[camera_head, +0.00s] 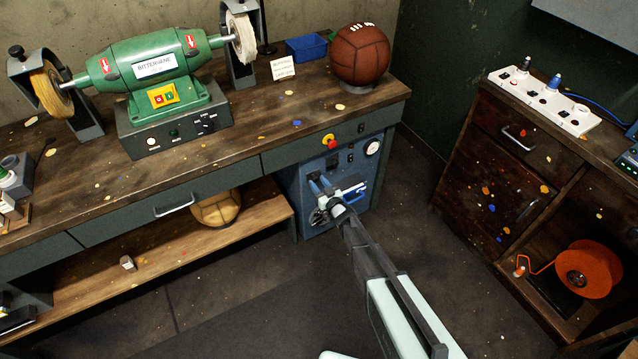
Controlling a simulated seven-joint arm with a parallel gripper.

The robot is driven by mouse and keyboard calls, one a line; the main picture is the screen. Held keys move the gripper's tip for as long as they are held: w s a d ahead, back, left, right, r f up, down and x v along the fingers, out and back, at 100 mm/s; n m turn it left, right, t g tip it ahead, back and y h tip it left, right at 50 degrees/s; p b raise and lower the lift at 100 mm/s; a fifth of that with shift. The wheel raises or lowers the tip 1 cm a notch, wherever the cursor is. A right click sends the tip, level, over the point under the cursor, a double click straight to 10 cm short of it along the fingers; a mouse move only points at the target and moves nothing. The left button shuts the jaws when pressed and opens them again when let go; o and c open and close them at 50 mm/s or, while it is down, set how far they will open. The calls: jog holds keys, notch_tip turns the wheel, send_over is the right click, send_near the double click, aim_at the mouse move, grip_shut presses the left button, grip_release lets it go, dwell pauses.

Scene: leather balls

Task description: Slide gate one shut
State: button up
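A blue cabinet (296,185) stands under the right end of the workbench. Its front carries a round gauge (372,148), dark fittings and a pale metal slide piece with a blue part (356,189). I cannot read any label, so I cannot tell which piece is gate one or how far it stands open. My gripper (320,182) is in front of the cabinet face, just left of the metal piece. Its two blue-grey fingers look a little apart, with nothing visible between them. I cannot tell whether they touch the cabinet. My wrist hides part of its lower front.
A green bench grinder (150,65) and a brown leather ball (360,55) are on the workbench (120,185). A tan ball (216,208) lies on the lower shelf. A wooden cabinet (500,165) with an orange reel (588,270) stands right. The floor between is clear.

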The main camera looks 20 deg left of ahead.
jog(key=shift+o, duration=1)
jog(key=shift+r, duration=0.1)
jog(key=shift+s+d, duration=0.1)
jog(key=v, duration=1.3)
jog(key=shift+s+d, duration=0.2)
